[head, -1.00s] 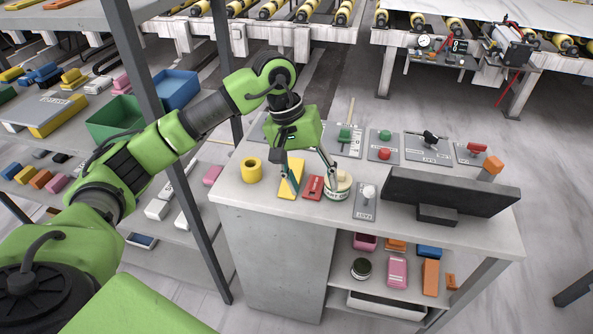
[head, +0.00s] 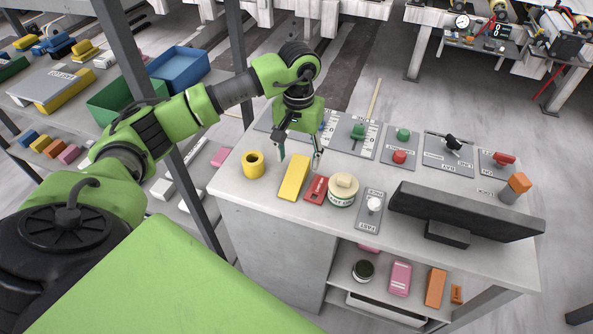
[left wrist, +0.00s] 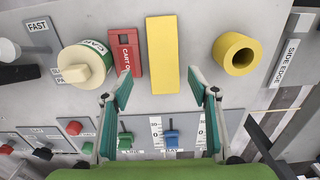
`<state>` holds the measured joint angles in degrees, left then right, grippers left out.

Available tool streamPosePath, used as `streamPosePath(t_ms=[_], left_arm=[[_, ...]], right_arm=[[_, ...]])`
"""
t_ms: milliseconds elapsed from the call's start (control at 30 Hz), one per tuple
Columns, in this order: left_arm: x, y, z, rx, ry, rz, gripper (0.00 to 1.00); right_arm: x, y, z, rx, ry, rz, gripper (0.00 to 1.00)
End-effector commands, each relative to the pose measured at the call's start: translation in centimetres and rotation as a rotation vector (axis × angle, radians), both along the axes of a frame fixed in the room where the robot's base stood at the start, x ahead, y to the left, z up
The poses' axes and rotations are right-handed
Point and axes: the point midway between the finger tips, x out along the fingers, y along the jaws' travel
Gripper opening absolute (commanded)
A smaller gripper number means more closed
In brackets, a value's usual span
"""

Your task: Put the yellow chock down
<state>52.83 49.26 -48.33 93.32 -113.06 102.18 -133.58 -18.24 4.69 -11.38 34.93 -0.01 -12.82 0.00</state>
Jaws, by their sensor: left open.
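The yellow chock (head: 293,178) lies flat on the grey counter (head: 240,192), between a yellow ring and a red tag. It also shows in the left wrist view (left wrist: 162,55), beyond the fingertips and roughly between them. My left gripper (head: 299,160) is open and empty, just behind and above the chock, apart from it. Its two fingers also show spread in the left wrist view (left wrist: 165,85). My right gripper is not in view.
A yellow ring (head: 253,165) stands left of the chock. A red tag (head: 316,190) and a cream-lidded jar (head: 342,189) stand right of it. Control panels with knobs (head: 357,135) lie behind. A dark monitor (head: 465,212) stands at the front right.

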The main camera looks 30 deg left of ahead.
Motion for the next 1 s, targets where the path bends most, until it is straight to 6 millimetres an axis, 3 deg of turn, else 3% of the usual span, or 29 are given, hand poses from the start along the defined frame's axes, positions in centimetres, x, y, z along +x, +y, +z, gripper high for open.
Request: streamPosePath(t_ms=[167,333,533,800,967,1000], left_arm=[[0.0,0.1,-1.0,0.000,0.002,0.001,0.54],[0.0,0.7,-3.0,-0.001,0.006,0.003,0.54],[0.2,0.8,-5.6,-0.001,0.001,0.001,0.54],[0.3,0.8,-6.0,-0.001,-0.001,0.000,0.54],[0.2,0.8,-6.0,0.000,-0.001,0.000,0.13],[0.2,0.8,-6.0,0.000,-0.001,0.000,0.11]], right_arm=[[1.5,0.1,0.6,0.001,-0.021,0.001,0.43],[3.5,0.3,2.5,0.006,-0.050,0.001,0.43],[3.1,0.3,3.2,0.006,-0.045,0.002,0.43],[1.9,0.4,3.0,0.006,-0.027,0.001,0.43],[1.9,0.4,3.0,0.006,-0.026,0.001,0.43],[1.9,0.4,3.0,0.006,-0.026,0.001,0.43]])
